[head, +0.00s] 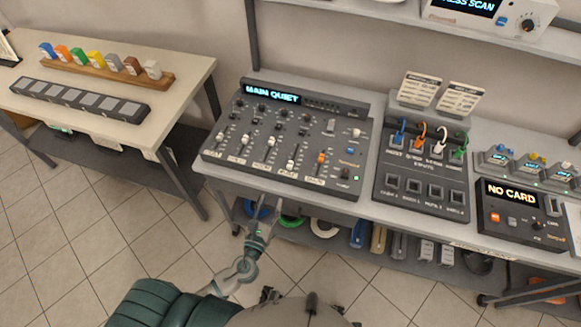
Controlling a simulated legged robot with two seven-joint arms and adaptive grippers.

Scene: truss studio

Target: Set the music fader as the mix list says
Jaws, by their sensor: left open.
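The mixer (285,138) lies on the grey bench, with a row of faders and a lit display (271,93) that reads "MAIN QUIET". The small label under the third fader from the left seems to read "MUSIC"; its white cap (270,143) sits partway along its slot. Two printed cards, (420,88) and (463,98), stand behind the neighbouring panel; their text is too small to read, so I cannot tell which is the mix list. My left gripper (268,214) is open and empty in front of the bench edge, apart from the mixer. My right gripper is not in view.
A patch panel (424,170) with coloured plugs stands right of the mixer, then a unit reading "NO CARD" (512,196). A shelf runs above the bench. Cable coils lie on the lower shelf. A side table (170,80) with coloured blocks stands left.

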